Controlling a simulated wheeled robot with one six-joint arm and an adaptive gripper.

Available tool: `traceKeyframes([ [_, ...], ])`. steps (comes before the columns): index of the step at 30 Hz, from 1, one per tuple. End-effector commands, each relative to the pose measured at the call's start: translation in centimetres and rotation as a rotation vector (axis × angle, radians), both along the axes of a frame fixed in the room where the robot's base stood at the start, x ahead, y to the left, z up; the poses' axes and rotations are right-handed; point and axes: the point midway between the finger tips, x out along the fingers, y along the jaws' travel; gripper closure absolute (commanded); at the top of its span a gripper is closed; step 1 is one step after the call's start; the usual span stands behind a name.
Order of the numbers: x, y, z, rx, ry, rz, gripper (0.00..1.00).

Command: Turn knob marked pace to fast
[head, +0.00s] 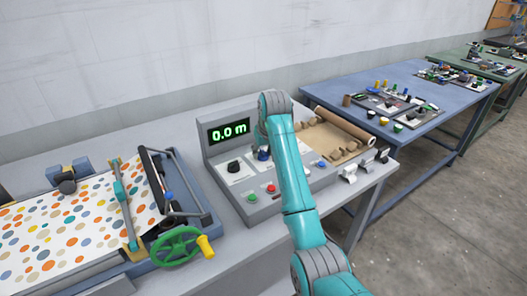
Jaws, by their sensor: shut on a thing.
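The grey control console (222,141) stands on the table with a lit green display (229,131) reading 0.0 m. A black knob (233,167) sits on a white plate below the display, clear of my arm. My gripper (263,149) points down at the panel just right of that knob, mostly hidden by my teal arm. It is shut on a dark blue knob (263,155), of which only a little shows. The knob markings are too small to read, so I cannot tell which is pace or where its pointer stands.
A green button (252,197) and a red button (271,188) sit on the console's front. A press with a green handwheel (177,246) and dotted sheet (62,224) is at left. A brown roll (343,126) lies right of my arm. A blue table (340,93) stands behind right.

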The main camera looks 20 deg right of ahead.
Motion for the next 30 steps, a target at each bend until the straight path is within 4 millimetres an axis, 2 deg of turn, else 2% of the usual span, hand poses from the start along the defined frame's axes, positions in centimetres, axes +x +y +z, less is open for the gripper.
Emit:
traceKeyframes([
  [12, -0.03, 0.12, -0.07, -0.001, 0.002, -0.248, 0.93],
  [30, -0.04, 0.11, -0.12, -0.001, 0.004, -0.309, 0.93],
])
